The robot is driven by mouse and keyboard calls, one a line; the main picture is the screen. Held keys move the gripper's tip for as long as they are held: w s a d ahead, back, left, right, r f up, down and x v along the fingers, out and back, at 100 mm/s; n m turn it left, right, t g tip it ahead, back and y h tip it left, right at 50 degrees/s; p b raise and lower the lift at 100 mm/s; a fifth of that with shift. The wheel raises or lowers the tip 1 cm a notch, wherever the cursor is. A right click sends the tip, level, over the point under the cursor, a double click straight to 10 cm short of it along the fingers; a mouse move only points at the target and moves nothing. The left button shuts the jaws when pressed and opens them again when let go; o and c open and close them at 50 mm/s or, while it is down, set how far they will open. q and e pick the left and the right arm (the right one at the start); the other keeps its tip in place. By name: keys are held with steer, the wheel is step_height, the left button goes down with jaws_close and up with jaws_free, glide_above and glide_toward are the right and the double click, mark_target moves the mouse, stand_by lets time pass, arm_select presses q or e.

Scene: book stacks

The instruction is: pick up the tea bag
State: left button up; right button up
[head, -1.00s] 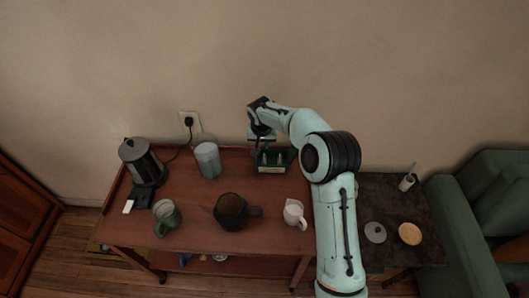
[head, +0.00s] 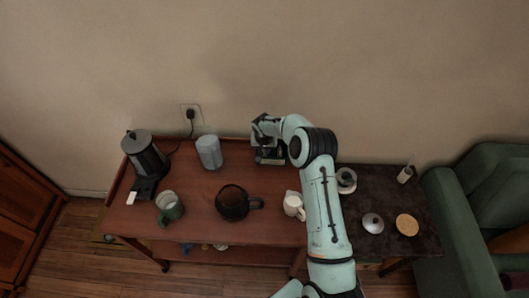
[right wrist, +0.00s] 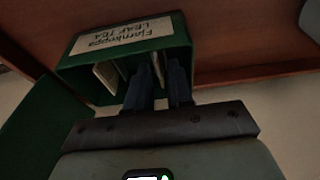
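The tea box is green with a pale label reading "LEAF TEA" in the right wrist view (right wrist: 122,37). Pale tea bags (right wrist: 107,76) stand inside it, left of my fingers. My right gripper (right wrist: 161,75) has its two dark fingers apart, reaching into the box's open side. My left gripper is not in view.
On the table (head: 265,190) stand a kettle (head: 143,152), a grey canister (head: 209,152), a green mug (head: 169,207), a dark pot (head: 232,203) and a white jug (head: 293,204). A dark side table (head: 390,195) holds a lid (head: 372,223) and a round wooden piece (head: 407,225).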

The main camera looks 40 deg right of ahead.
steer(key=shift+w+f, duration=0.1)
steer(key=shift+f, duration=0.2)
jaws_close()
steer(key=shift+r, duration=0.1)
